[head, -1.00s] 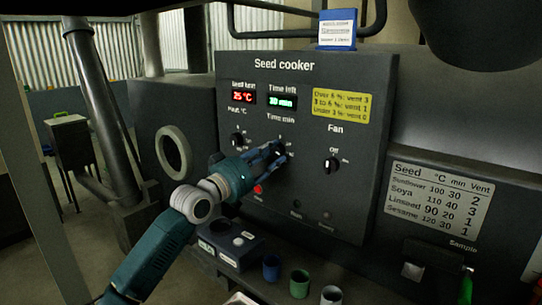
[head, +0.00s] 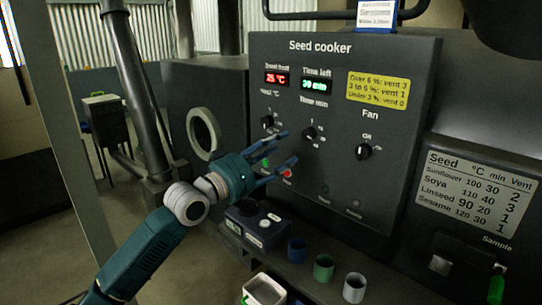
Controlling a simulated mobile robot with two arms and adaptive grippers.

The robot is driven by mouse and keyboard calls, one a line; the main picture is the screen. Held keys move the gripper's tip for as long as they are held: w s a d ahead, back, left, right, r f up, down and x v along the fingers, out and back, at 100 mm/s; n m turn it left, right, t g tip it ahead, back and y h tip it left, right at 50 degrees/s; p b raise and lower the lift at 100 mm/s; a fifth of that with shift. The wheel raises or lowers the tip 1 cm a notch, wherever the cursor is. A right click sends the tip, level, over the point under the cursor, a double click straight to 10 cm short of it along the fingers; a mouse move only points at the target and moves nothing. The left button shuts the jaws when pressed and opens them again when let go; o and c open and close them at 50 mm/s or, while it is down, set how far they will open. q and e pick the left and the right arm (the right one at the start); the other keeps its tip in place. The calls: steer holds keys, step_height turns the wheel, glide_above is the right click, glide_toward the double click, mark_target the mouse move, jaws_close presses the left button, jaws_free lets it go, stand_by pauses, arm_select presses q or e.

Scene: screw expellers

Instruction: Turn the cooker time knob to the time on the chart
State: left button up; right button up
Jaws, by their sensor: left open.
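The Seed cooker panel (head: 345,185) stands upright in front of me. Its Time min knob (head: 309,133) is dark with a pale pointer mark, and the Time left display (head: 317,85) above reads 30 min in green. My left gripper (head: 291,147) is open and empty, its blue fingers below and left of the time knob, apart from it as far as I can see. The seed chart (head: 472,193) at the right lists Sunflower 100 30 2, Soya 110 40 3, Linseed 90 20 1 and Sesame 120 30 1. My right gripper is out of view.
A heat knob (head: 267,121) and a Fan knob (head: 363,152) flank the time knob. A red button (head: 287,173) is near the lower finger. Blue (head: 297,250), green (head: 323,267) and grey (head: 354,288) cups stand on the ledge below. A yellow vent label (head: 378,89) is upper right.

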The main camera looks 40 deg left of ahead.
arm_select(q)
steer(key=s, duration=0.3)
steer(key=shift+a+f, duration=0.15)
stand_by(0.5)
